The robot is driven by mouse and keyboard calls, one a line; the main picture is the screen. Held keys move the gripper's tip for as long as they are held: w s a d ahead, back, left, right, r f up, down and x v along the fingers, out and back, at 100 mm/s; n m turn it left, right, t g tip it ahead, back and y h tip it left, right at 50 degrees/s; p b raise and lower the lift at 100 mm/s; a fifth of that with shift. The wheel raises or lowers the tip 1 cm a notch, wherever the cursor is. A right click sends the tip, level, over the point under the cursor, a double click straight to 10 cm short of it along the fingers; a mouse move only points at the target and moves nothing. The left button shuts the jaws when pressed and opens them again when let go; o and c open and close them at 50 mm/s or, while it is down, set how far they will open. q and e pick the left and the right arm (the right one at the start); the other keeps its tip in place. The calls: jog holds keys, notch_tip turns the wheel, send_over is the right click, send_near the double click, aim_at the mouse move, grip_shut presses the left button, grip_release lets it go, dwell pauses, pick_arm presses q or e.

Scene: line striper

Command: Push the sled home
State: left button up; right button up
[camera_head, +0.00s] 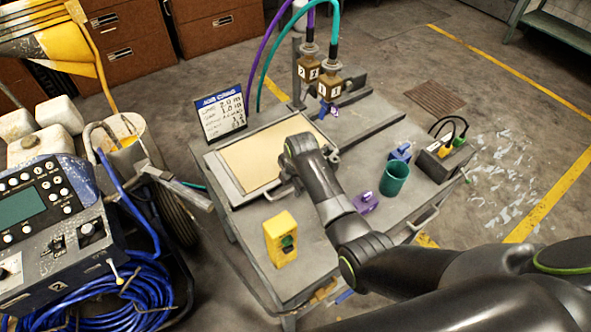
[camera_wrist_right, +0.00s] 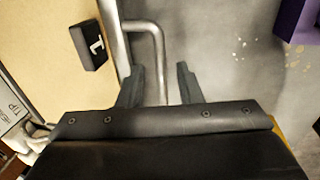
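The sled appears to be the tan board (camera_head: 262,152) in a grey metal frame on top of the cart. In the right wrist view its tan surface (camera_wrist_right: 35,50) fills the left side. A bent metal handle (camera_wrist_right: 157,45) stands out from its edge. My right gripper (camera_wrist_right: 158,85) is open, its two dark fingers apart with part of the handle between them. I cannot tell whether either finger touches it. In the head view my right wrist (camera_head: 303,150) covers the sled's right edge and hides the fingers. My left gripper is not in view.
A yellow box (camera_head: 281,240), purple piece (camera_head: 366,202), green cup (camera_head: 394,178) and blue piece (camera_head: 401,152) stand on the cart. A sign (camera_head: 221,113) stands at the back left. Hosed nozzles (camera_head: 308,70) rise behind. The striper machine (camera_head: 45,225) is at left.

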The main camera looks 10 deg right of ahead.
jog(key=s+r+p, duration=0.1)
jog(key=s+r, duration=0.2)
jog(key=r, duration=1.3)
jog(key=shift+d+r, duration=0.35)
jog(key=shift+d, duration=0.1)
